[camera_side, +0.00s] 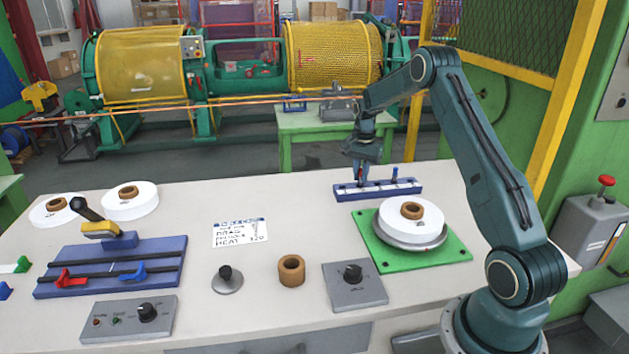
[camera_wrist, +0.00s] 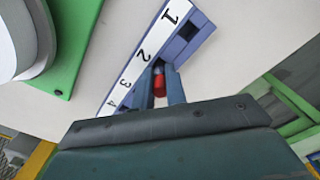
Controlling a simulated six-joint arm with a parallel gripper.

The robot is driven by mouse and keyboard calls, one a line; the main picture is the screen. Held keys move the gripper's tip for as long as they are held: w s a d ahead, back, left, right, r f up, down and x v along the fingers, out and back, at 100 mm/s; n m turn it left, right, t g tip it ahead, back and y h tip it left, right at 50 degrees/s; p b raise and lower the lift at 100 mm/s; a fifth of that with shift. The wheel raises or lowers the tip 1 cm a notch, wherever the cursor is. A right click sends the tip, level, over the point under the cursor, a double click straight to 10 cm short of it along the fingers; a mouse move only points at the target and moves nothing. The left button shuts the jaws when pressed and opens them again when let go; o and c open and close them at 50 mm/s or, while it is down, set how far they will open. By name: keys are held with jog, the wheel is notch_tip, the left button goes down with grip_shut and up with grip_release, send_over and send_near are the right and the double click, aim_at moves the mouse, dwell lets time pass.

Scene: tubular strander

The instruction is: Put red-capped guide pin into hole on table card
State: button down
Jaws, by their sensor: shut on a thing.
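A red-capped guide pin (camera_wrist: 159,82) is between the fingers of my gripper (camera_wrist: 162,88). My gripper also shows in the side view (camera_side: 361,168), shut on the pin over the left half of a blue hole block (camera_side: 405,187). The block has a white strip (camera_wrist: 150,45) numbered 1 to 4, and a dark square hole shows beside number 1. The pin is near numbers 2 and 3; I cannot tell whether its lower end is in a hole. A blue-capped pin (camera_side: 395,174) stands upright in the block's right part. The table card (camera_side: 240,232) lies flat, with writing mostly too small to read.
A green plate (camera_side: 455,250) with a white spool (camera_side: 412,222) stands in front of the block. A grey knob box (camera_side: 354,285), a brown ring (camera_side: 291,271) and a blue lever fixture (camera_side: 110,268) are nearer the front. The table between card and block is clear.

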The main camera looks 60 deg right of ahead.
aim_at(361, 169)
jog(key=shift+f, duration=0.25)
jog(key=c, duration=1.4)
grip_release()
jog(key=shift+f, duration=0.1)
jog(key=shift+c, duration=0.2)
notch_tip(361, 169, up, 12)
jog(key=shift+r, duration=0.2)
